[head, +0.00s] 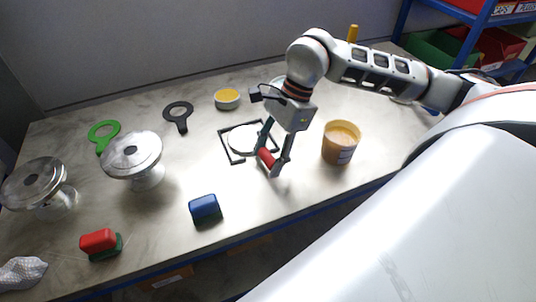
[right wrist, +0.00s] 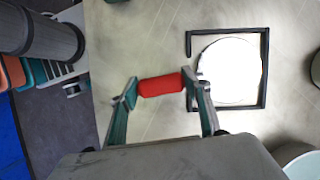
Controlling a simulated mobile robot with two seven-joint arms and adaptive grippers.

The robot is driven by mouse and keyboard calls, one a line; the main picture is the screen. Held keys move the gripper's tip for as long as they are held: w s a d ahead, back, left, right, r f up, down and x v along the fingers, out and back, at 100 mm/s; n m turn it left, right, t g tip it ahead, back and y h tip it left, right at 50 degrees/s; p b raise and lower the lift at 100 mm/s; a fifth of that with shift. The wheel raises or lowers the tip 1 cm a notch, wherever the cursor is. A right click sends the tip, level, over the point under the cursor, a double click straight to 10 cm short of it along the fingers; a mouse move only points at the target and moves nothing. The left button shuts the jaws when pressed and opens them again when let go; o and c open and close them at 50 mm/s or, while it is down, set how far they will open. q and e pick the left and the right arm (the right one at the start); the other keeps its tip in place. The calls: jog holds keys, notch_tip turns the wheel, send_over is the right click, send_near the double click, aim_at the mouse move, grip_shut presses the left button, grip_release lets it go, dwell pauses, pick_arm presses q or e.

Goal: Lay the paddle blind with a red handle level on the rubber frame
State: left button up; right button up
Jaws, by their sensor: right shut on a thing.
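The paddle blind (head: 243,139) has a pale round disc and a red handle (head: 266,158). My right gripper (head: 269,161) is shut on the red handle, with one finger at each end of it in the right wrist view (right wrist: 162,86). The disc (right wrist: 230,72) appears inside the outline of the black rubber frame (right wrist: 265,85), close to its right side. The frame also shows on the table in the head view (head: 223,147). I cannot tell whether the disc touches the frame or hangs slightly above it. My left gripper is not in view.
A yellow tub (head: 341,146) stands right of the gripper. A blue block (head: 205,208) and red block (head: 98,241) are near the front edge.

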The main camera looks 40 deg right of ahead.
jog(key=shift+r, duration=0.1)
jog(key=o, duration=1.7)
jog(key=v, duration=1.2)
